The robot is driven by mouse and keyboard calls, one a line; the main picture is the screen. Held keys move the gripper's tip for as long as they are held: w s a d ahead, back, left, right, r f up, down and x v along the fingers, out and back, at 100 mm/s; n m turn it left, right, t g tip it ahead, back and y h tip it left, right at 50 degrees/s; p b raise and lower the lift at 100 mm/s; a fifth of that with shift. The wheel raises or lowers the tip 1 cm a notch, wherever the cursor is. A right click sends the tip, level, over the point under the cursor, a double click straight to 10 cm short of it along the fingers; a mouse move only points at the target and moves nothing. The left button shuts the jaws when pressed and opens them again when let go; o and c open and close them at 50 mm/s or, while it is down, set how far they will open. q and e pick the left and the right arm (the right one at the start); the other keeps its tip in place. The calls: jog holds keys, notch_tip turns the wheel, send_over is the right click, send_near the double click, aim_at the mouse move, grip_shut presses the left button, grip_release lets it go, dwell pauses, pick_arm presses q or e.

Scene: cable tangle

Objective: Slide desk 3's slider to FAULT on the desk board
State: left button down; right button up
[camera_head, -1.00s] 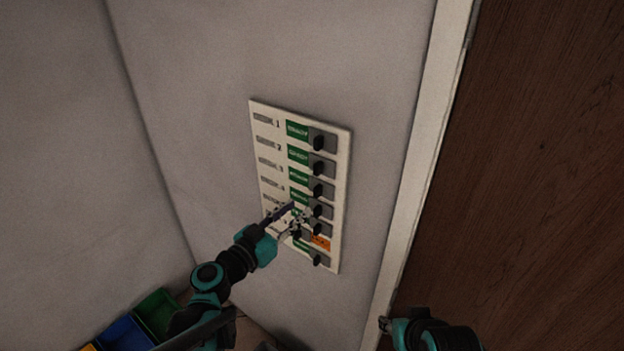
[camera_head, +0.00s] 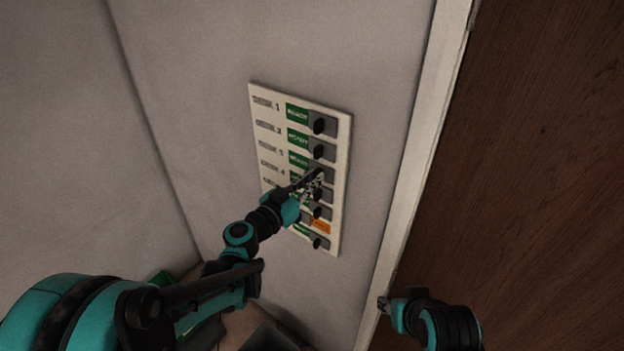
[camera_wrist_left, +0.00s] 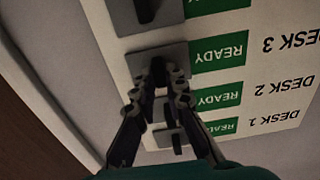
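The desk board (camera_head: 343,135) is a pale panel on the wall with rows of grey slider plates, dark knobs and green READY labels. One lower row shows orange (camera_head: 321,227) instead of green. In the left wrist view the board appears upside down, and desk 3's row reads a green READY label (camera_wrist_left: 222,49). My left gripper (camera_head: 319,178) is at desk 3's slider plate (camera_wrist_left: 137,65), its narrowly spaced fingertips (camera_wrist_left: 166,70) over the knob. The fingers partly hide the knob, so contact is unclear. My right gripper (camera_head: 383,304) is low, right of the board, away from it.
Desk 2's knob (camera_head: 318,151) and desk 1's knob (camera_head: 319,126) are above in the head view. A further slider (camera_wrist_left: 146,12) lies close on the other side. A pale frame (camera_head: 415,170) and brown wood panel (camera_head: 530,180) stand right. The wall left of the board is bare.

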pick_arm(q)
jog(key=w+a, duration=0.1)
jog(key=a, duration=0.1)
jog(key=w+a+b, duration=0.1)
jog(key=a, duration=0.1)
jog(key=w+a, duration=0.2)
jog(key=shift+w+f+b, duration=0.1)
jog(key=shift+b, duration=0.2)
jog(key=shift+w+a, duration=0.25)
jog(key=c, duration=1.6)
grip_release()
jog(key=shift+o, duration=0.2)
jog(key=shift+w+a, duration=0.1)
jog(key=v, duration=1.2)
